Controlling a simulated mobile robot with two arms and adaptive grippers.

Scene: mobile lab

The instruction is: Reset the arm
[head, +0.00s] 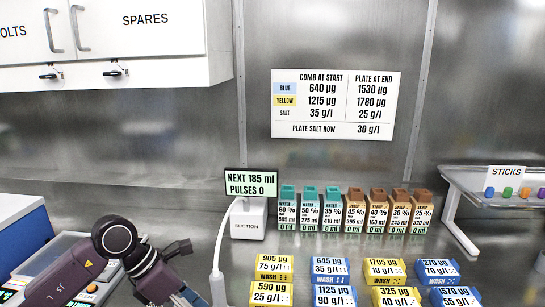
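My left arm (116,238) comes in at the lower left, dark and bent at a round joint. Its wrist part runs down to the right and leaves the picture at the bottom edge, with a small dark block sticking out to its right. The fingers of my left gripper do not show. My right arm and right gripper are not in view.
A suction unit (248,222) with a display and a white hose stands right of my arm. Several teal- and brown-capped bottles (354,212) stand in a row behind yellow and blue labelled blocks (333,270). A white sticks rack (490,178) is at right. Wall cabinets (130,40) hang upper left.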

